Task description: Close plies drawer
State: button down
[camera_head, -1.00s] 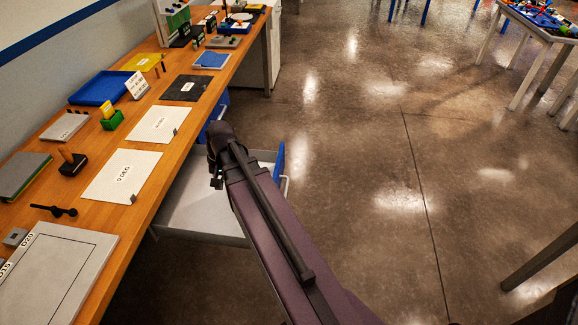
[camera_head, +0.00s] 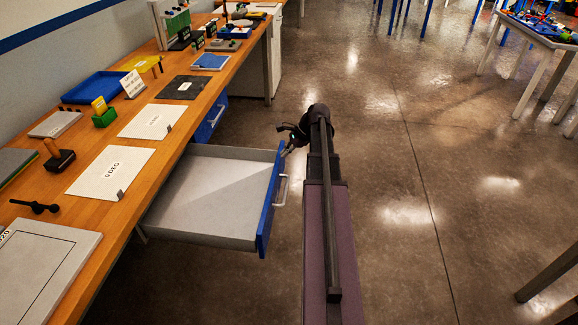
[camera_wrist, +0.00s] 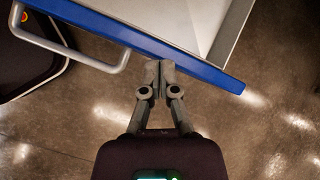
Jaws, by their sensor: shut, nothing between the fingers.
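The plies drawer (camera_head: 205,200) is pulled out from under the workbench, grey and empty inside, with a blue front (camera_head: 268,215) and a metal bar handle (camera_head: 282,190). In the wrist view the drawer's blue front (camera_wrist: 190,70) and handle (camera_wrist: 90,62) cross the top. My gripper (camera_head: 284,136) is on the outer side of the drawer front, close to its far end. In the wrist view my gripper (camera_wrist: 158,66) is shut and empty, with its tips at the blue front's edge, right of the handle. I cannot tell whether they touch it.
The workbench (camera_head: 190,100) runs along the left, with sheets, a blue tray (camera_head: 95,88) and small tools on top. A second blue drawer front (camera_head: 210,118) sits closed beyond the open one. The floor to the right is clear; another table (camera_head: 540,35) stands far right.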

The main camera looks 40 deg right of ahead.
jog(key=s+d+f+m+t+b, duration=0.1)
jog(key=s+d+m, duration=0.1)
jog(key=d, duration=0.4)
jog(key=s+d+f+m+t+b, duration=0.1)
jog(key=s+d+m+b, duration=0.1)
jog(key=d+m, duration=0.2)
jog(key=d, duration=0.3)
jog(key=shift+s, duration=0.15)
jog(key=shift+f, duration=0.1)
jog(key=w+a+f+b, duration=0.7)
jog(key=w, duration=0.1)
jog(key=shift+w, duration=0.25)
jog(key=shift+a, duration=0.1)
